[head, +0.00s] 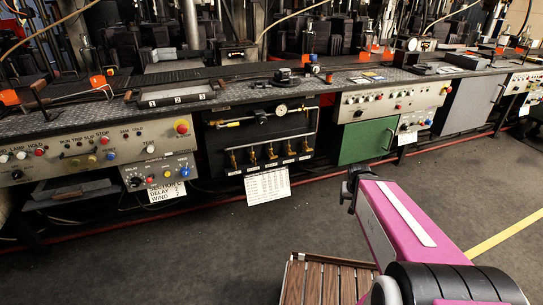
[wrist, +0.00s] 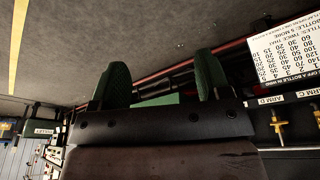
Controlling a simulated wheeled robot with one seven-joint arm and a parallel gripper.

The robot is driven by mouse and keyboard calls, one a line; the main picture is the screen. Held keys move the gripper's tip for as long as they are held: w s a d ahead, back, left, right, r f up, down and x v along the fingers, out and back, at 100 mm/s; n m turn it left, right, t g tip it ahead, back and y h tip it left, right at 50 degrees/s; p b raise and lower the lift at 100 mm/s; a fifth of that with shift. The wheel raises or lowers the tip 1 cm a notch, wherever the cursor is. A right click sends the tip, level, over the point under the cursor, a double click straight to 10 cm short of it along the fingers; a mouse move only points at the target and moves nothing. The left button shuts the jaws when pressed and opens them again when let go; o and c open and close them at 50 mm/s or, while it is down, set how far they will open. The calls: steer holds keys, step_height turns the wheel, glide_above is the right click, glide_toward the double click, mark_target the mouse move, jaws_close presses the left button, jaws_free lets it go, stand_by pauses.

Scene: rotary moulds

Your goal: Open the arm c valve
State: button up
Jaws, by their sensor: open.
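A row of small brass valves (head: 270,152) stands on a black panel, with white labels below them. The labels are too small to read in the head view. In the wrist view, which is turned over, the ARM C label (wrist: 312,93) is cut by the right edge, beside the ARM D label (wrist: 270,100). A brass valve (wrist: 279,127) shows by the ARM D label; another (wrist: 315,106) is partly visible by ARM C. My gripper (head: 350,186) is right of and in front of the valves, apart from them. Its green fingers (wrist: 161,82) are spread and empty.
A white chart (head: 267,186) hangs below the valves. A pressure gauge (head: 282,109) and pipes sit above them. A green door (head: 366,142) is to their right. A knob box (head: 160,172) is to their left.

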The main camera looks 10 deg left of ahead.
steer(key=w+a+f+n+t, duration=0.1)
steer(key=w+a+t, duration=0.4)
steer(key=w+a, duration=0.35)
steer(key=n+t+y, duration=0.5)
steer(key=t+y, duration=0.2)
steer(key=y, duration=0.3)
glide_toward(275, 158)
steer(key=w+a, duration=0.1)
steer(key=a, duration=0.1)
steer(key=shift+h, duration=0.3)
steer(key=x, duration=1)
steer(key=shift+w+d+r, duration=0.1)
steer(key=shift+w, duration=0.4)
steer(key=c, duration=0.9)
